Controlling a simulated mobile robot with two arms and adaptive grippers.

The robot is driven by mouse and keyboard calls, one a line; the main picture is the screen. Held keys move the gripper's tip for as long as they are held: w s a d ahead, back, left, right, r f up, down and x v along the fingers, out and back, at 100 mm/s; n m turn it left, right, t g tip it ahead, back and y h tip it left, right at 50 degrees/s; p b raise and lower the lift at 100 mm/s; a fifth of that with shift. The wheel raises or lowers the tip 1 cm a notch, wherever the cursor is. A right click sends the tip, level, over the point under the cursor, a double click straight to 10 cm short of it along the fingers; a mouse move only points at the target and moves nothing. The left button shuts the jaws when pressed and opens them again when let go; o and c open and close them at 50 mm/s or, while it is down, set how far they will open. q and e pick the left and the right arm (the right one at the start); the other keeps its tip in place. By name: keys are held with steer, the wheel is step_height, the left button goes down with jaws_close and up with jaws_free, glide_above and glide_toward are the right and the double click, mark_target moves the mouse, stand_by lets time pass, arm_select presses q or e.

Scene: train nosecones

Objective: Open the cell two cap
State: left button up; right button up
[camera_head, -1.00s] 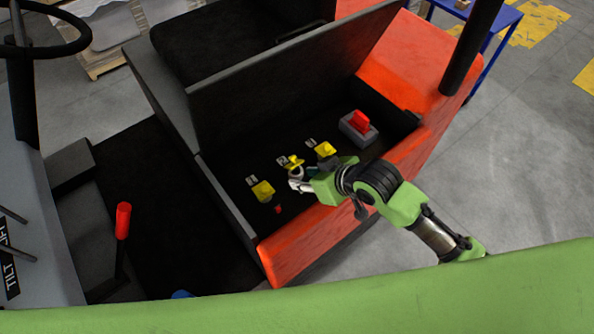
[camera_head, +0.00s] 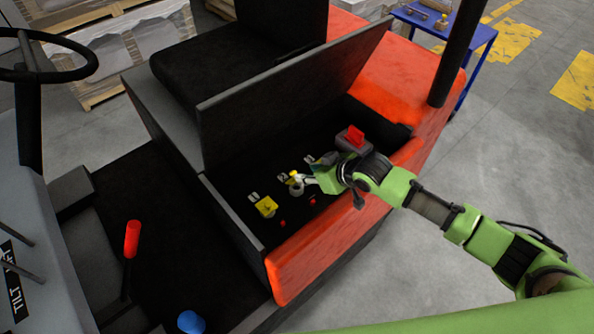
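The battery compartment (camera_head: 240,225) is open, with a row of numbered cells inside. The yellow cap of cell two (camera_head: 293,177) is beside the label "2". It looks tipped up, with a pale round shape just below it. My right gripper (camera_head: 308,181) is at the right of this cap, very close to it; whether they touch is unclear. Its fingers are small and partly merge with the pale shape, so their opening is unclear. The yellow cap of cell one (camera_head: 266,207) lies flat. The cap by label "3" is hidden behind my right gripper. My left gripper is out of view.
The raised black lid (camera_head: 290,95) stands behind the cells. A red connector on a grey block (camera_head: 354,138) is at the compartment's far right. The orange front wall (camera_head: 325,240) lies below my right arm. A red-knobbed lever (camera_head: 132,240) stands at left.

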mark_target(294, 173)
steer(key=shift+p+x, duration=0.3)
steer(key=shift+x, duration=3.55)
jaws_close()
